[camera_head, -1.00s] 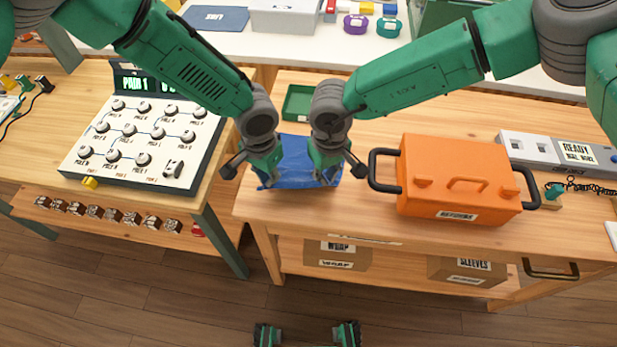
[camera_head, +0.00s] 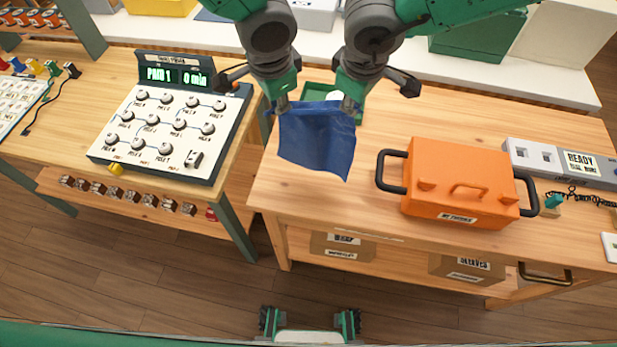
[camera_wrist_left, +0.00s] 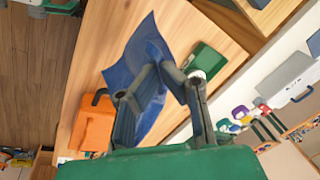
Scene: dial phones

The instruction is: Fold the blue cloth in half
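The blue cloth (camera_head: 317,145) hangs down as a sheet above the wooden table, spread between my two grippers. My left gripper (camera_head: 283,102) is shut on its upper left corner. My right gripper (camera_head: 348,104) is shut on its upper right corner. In the left wrist view the cloth (camera_wrist_left: 140,52) stretches behind the fingers of my left gripper (camera_wrist_left: 158,68), which close together at the cloth. Its lower edge hangs free in the head view; whether it touches the table I cannot tell.
A green tray (camera_head: 312,92) lies on the table behind the cloth. An orange toolbox (camera_head: 462,178) with black handles stands to the right. A panel with several knobs (camera_head: 165,135) stands on a separate table to the left. Bare tabletop (camera_head: 300,200) lies in front of the cloth.

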